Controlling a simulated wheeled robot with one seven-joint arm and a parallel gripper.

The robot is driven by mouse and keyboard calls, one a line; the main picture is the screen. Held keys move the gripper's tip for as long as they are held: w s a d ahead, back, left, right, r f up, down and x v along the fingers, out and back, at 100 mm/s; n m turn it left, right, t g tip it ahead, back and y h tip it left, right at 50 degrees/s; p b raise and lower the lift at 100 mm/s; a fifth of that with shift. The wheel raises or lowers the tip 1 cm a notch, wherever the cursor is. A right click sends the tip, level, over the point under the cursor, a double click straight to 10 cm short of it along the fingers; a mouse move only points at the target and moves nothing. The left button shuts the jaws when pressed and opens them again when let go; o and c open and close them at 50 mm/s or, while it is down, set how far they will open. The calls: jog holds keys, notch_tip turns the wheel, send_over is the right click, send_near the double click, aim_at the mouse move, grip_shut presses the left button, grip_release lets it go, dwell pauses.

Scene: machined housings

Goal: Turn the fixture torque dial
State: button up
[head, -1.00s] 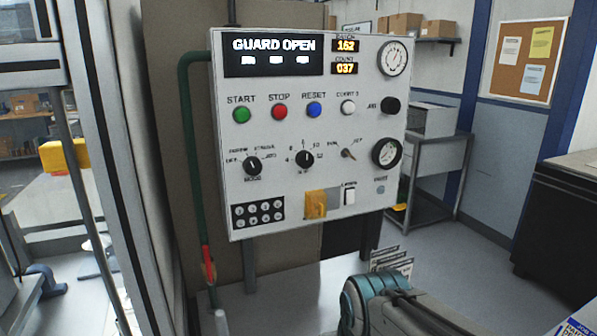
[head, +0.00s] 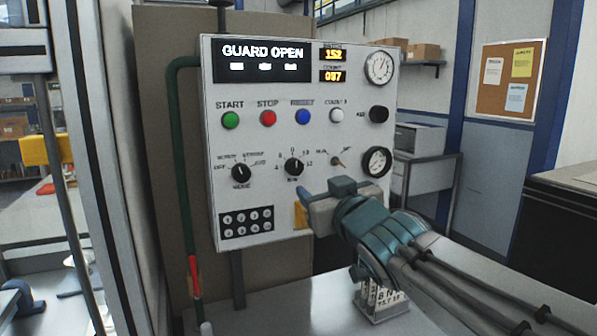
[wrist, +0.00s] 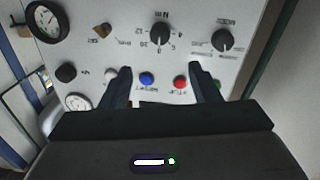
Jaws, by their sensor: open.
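The torque dial (head: 294,167) is a black round knob with a white pointer line and a ring of numbers, on a grey-white control panel (head: 340,110). In the wrist view the torque dial (wrist: 160,35) shows upside down, marked "N m". My gripper (wrist: 160,72) is open and empty, its two dark fingers spread apart. In that picture the dial lies beyond the fingertips, roughly centred between them. I cannot tell the gap to the panel. In the head view my arm covers the panel's lower right, and the fingertips are hard to make out.
A similar black mode dial (head: 241,173) sits left of the torque dial. Green (head: 231,120), red (head: 269,118) and blue (head: 303,117) buttons are above. A small toggle (head: 338,161) and a gauge (head: 377,162) are to the right. A green pipe (head: 178,150) runs along the panel's left.

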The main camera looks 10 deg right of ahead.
aim_at(296, 168)
jog(key=w, duration=0.4)
jog(key=w+a, duration=0.1)
jog(key=w, duration=0.4)
jog(key=w+p, duration=0.1)
jog(key=w, duration=0.3)
jog(key=shift+w+a+f, duration=0.1)
jog(key=shift+w+a, duration=0.05)
jog(key=shift+a, duration=0.1)
jog(key=c, duration=1)
